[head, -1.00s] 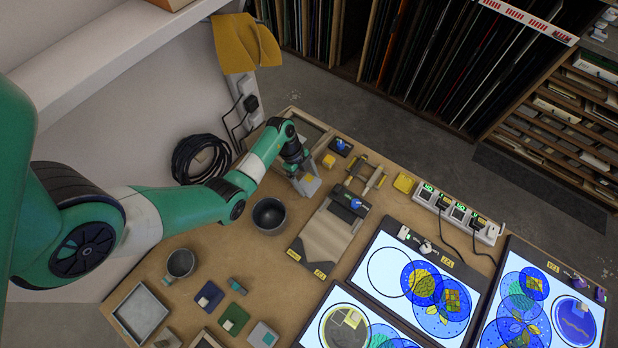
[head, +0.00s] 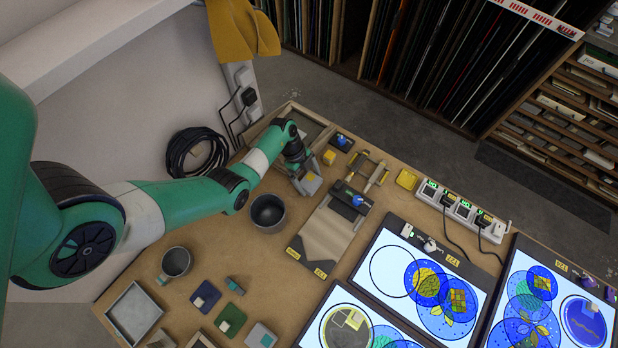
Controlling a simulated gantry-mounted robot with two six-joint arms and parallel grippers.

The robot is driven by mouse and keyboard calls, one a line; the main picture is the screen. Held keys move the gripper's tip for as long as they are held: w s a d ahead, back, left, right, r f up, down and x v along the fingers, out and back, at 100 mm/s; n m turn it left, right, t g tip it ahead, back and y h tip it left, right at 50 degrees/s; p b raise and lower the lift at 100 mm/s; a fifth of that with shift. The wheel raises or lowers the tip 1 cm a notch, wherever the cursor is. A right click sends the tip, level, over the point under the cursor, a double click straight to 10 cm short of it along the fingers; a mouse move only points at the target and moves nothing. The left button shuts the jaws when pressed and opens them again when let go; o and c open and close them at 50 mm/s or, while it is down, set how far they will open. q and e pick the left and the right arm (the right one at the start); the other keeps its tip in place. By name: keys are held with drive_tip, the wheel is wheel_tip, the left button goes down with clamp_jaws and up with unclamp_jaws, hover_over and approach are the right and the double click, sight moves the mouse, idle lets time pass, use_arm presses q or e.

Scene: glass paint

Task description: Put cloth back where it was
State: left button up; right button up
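A mustard-yellow cloth (head: 240,28) hangs at the top left by the white shelf, its upper part cut off by the picture edge. A beige-brown flat sheet (head: 327,236) lies on a dark board on the table; I cannot tell if it is fabric. My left gripper (head: 308,186) points down low over the table, behind the dark bowl and left of the board. A small grey and yellowish patch shows at its fingertips. Whether the fingers are shut on something is too small to tell. My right gripper is out of view.
The wooden table (head: 222,262) holds a dark bowl (head: 267,212), a grey mug (head: 175,262), a shallow grey tray (head: 129,314) and small coloured blocks. Lit glass panels (head: 420,285) fill the right. A power strip (head: 463,211) stands behind them. A black cable coil (head: 197,152) hangs at the wall.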

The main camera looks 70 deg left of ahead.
use_arm(q)
drive_tip(key=shift+r, duration=0.3)
drive_tip(key=p+v, duration=0.4)
drive_tip(key=v, duration=0.7)
drive_tip(key=shift+r, duration=0.35)
drive_tip(key=shift+s+a, duration=0.1)
